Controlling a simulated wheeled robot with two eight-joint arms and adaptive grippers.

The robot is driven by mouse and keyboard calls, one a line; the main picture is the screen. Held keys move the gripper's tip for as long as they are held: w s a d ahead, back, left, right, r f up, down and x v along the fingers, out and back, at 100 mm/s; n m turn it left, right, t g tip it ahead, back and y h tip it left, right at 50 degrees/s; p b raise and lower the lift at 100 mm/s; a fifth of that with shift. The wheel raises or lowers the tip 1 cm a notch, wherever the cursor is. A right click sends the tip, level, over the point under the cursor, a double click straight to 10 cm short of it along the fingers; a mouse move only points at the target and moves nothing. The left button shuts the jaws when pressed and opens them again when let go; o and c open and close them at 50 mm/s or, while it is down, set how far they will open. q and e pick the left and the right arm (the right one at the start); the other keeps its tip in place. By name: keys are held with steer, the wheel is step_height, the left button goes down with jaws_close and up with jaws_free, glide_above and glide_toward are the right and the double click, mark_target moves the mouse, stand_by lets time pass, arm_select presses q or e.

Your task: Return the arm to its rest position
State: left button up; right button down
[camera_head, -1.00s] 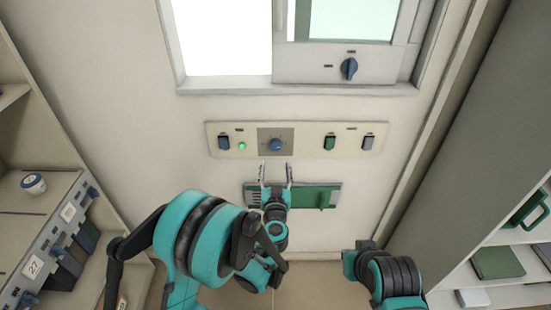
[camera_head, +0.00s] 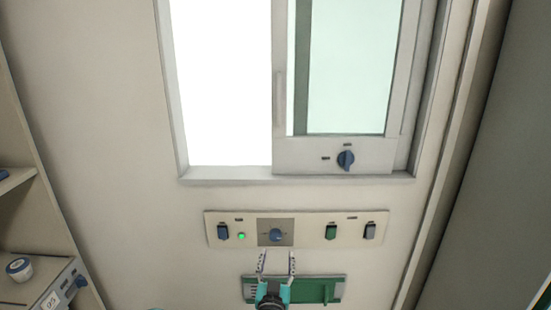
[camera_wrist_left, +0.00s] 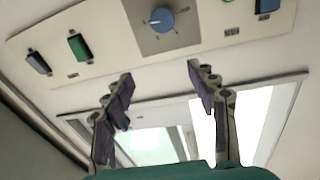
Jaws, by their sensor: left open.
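My left gripper (camera_head: 276,262) is open and empty, in front of the wall just below the control panel (camera_head: 308,230). Its two fingers point up toward the panel's blue round knob (camera_head: 276,234), with a gap between fingertips and knob in the picture. The left wrist view shows both fingers spread (camera_wrist_left: 160,74), nothing between them, and the knob (camera_wrist_left: 162,19) beyond. Most of my left arm is below the head view's edge. My right gripper is not in view.
A green slotted plate (camera_head: 318,289) is on the wall behind my left gripper. Above are a sliding window (camera_head: 345,70) and a blue latch knob (camera_head: 346,159). Shelves with a small jar (camera_head: 19,268) stand at left. A grey-green panel (camera_head: 485,170) stands at right.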

arm_select(q)
steer(key=s+a+r+m+g+h, duration=0.1)
steer(key=s+r+m+g+h, duration=0.2)
steer(key=s+r+h, duration=0.3)
steer(key=s+a+f+n+g+y, duration=0.2)
steer(key=s+a+f+g+y, duration=0.1)
steer(key=s+a, duration=0.5)
steer(key=s+a+f+n+g+y, duration=0.2)
steer(key=s+a+f+g+y, duration=0.2)
steer(key=s+a, duration=0.5)
steer(key=s+f+g, duration=0.1)
steer(key=s+f, duration=0.1)
steer(key=s, duration=0.2)
steer(key=shift+a+f+n+y, duration=0.15)
steer(key=shift+f+n+y, duration=0.15)
steer(key=shift+f+n, duration=0.1)
